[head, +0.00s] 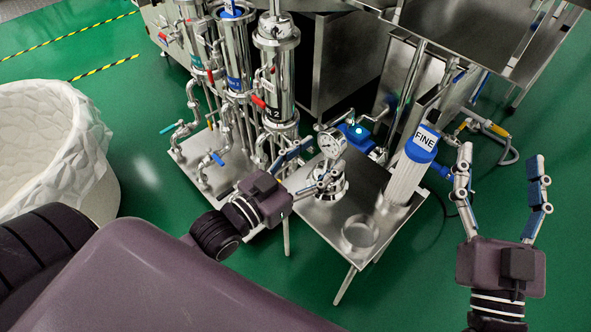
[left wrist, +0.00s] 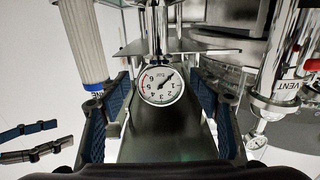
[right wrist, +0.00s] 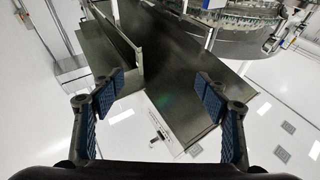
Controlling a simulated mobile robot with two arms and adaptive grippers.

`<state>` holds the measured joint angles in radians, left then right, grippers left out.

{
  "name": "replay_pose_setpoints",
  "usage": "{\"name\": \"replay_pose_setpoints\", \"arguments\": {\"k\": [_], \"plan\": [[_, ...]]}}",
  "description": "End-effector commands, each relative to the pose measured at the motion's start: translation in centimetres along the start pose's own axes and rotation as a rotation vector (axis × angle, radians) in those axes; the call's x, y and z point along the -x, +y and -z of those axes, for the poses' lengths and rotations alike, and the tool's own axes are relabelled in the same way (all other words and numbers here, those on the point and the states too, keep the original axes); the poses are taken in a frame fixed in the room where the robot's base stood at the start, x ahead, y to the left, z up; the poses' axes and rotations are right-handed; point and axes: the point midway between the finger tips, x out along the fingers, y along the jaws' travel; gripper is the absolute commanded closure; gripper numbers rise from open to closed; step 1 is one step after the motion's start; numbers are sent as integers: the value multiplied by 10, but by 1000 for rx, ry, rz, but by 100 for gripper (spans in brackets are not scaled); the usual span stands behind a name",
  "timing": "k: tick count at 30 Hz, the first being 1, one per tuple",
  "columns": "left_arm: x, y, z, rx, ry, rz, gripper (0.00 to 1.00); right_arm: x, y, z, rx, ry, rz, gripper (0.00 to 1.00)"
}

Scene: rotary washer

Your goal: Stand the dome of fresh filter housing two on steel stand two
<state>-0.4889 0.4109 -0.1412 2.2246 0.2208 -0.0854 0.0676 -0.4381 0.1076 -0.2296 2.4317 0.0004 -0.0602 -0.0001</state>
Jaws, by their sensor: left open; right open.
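The dome is a shiny steel piece with a round white pressure gauge (head: 332,144) on top. Its polished lower body (head: 325,184) appears to rest on the steel stand (head: 325,246), near the stand's left edge; the contact is partly hidden. My left gripper (head: 306,168) is open beside the dome. In the left wrist view the gauge (left wrist: 160,84) sits between the spread fingers, with no clear contact. A housing labelled 2 (head: 274,75) stands behind. My right gripper (head: 502,168) is open and empty, right of the stand; no object is between its fingers (right wrist: 160,92).
A white cartridge with a blue FINE cap (head: 407,175) stands on the stand's right side. A shallow round dish (head: 359,232) sits near the front. Pipes and valves crowd the back. A white-lined bin (head: 50,140) stands at left. A steel table (head: 470,35) is at back right.

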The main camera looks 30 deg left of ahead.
Motion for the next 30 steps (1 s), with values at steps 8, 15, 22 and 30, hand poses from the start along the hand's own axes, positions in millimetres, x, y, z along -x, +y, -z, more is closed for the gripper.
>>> {"name": "replay_pose_setpoints", "arguments": {"k": [8,15,22,30], "plan": [[46,0,1,0,-4,-1,42,7,5,-43,6,-208,-11,32],[70,0,1,0,-1,0,42,16,8,-68,9,-325,-17,32],[58,8,14,-1,9,25,42,19,9,-75,9,-356,-19,32],[1,31,72,-3,7,102,42,19,9,-75,9,-355,-19,32]]}}
